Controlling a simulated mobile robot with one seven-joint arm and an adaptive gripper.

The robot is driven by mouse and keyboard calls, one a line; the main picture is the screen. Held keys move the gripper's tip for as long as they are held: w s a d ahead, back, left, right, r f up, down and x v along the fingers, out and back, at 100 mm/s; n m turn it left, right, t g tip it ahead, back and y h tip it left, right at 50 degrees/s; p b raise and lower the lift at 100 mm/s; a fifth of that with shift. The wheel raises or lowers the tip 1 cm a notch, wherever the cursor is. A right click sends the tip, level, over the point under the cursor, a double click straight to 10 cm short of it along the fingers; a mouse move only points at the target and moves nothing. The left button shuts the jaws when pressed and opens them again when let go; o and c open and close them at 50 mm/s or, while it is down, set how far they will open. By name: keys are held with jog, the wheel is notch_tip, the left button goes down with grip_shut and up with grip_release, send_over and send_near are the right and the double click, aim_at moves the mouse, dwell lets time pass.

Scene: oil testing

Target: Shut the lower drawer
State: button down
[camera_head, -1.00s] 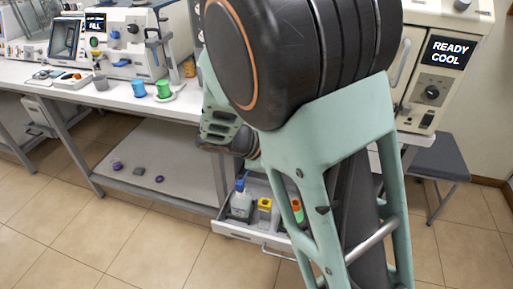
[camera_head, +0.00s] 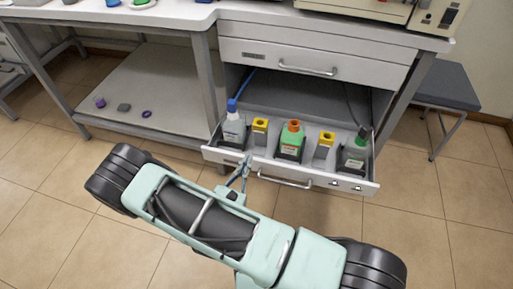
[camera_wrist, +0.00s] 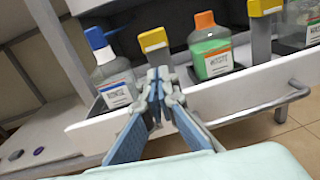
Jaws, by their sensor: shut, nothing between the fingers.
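The lower drawer (camera_head: 322,183) is pulled out below the bench and holds several bottles. Its front panel and bar handle (camera_head: 285,180) face me. My gripper (camera_head: 244,166) is shut and empty, just in front of the drawer's left half, to the left of the handle. In the wrist view my gripper (camera_wrist: 160,85) covers part of the drawer front (camera_wrist: 235,100), and the handle (camera_wrist: 270,102) is to its right. I cannot tell whether the fingertips touch the drawer.
A blue-capped bottle (camera_head: 234,128), an orange-capped green bottle (camera_head: 291,141) and a dark-capped bottle (camera_head: 355,150) stand in the drawer between yellow-topped holders. The upper drawer (camera_head: 315,62) is shut. A stool (camera_head: 446,86) is at right. Floor in front is clear.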

notch_tip(320, 180, down, 3)
jog(key=n+y, duration=0.1)
jog(key=y, duration=0.1)
jog(key=b, duration=0.4)
send_near(258, 134)
jog(key=x, duration=0.7)
jog(key=shift+r, duration=0.1)
